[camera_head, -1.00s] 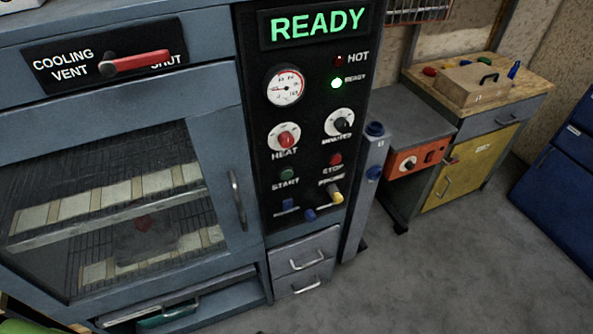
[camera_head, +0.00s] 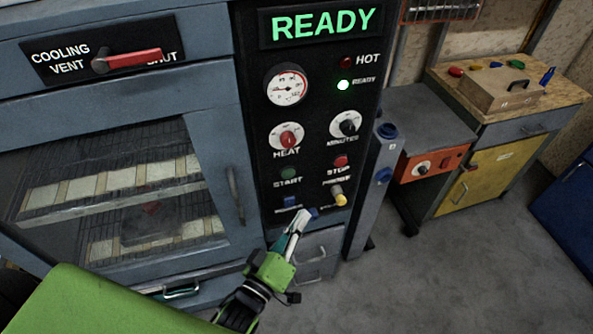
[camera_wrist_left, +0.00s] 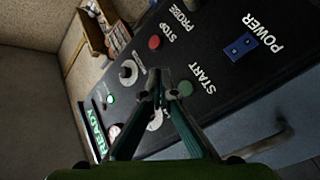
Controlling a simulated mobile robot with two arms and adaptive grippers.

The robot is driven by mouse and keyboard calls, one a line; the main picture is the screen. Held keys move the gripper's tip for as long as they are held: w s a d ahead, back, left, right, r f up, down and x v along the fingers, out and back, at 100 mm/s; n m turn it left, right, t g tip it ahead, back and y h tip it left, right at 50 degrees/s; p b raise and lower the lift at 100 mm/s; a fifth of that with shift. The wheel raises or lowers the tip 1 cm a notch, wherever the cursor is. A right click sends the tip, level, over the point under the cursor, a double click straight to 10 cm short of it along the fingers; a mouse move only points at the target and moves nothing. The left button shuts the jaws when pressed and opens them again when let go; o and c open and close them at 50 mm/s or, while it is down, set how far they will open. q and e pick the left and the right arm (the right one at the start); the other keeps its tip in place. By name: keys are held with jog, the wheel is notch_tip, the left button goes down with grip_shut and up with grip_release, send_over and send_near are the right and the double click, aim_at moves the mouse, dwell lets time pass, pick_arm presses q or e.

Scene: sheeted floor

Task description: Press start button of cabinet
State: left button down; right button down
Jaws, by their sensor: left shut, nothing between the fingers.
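The cabinet's black control panel (camera_head: 303,130) shows a lit green READY sign at its top. The green start button (camera_head: 289,174) sits above the START label, left of the red stop button (camera_head: 340,161). My left gripper (camera_head: 303,214) is shut and empty, in front of the panel's lower part, below the start button in the head view. In the left wrist view the closed fingertips (camera_wrist_left: 160,78) point at the panel, and the start button (camera_wrist_left: 184,88) shows just right of them. I cannot tell any contact. My right gripper is not in view.
A red vent lever (camera_head: 128,61) sits on the cabinet at upper left. The oven door (camera_head: 110,190) is closed, with a vertical handle beside the panel. A blue power switch (camera_head: 288,202) is near my gripper. A workbench (camera_head: 500,100) stands at right, with open floor before it.

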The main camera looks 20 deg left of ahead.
aim_at(288, 174)
pick_arm(q)
jog(key=shift+r, duration=0.75)
jog(key=shift+w, duration=0.1)
jog(key=w+a+b, duration=0.1)
jog(key=w+a, duration=0.4)
jog(key=w, duration=0.2)
jog(key=shift+w, duration=0.25)
dwell(1.1)
jog(key=shift+w+a, duration=0.15)
jog(key=shift+w, duration=0.05)
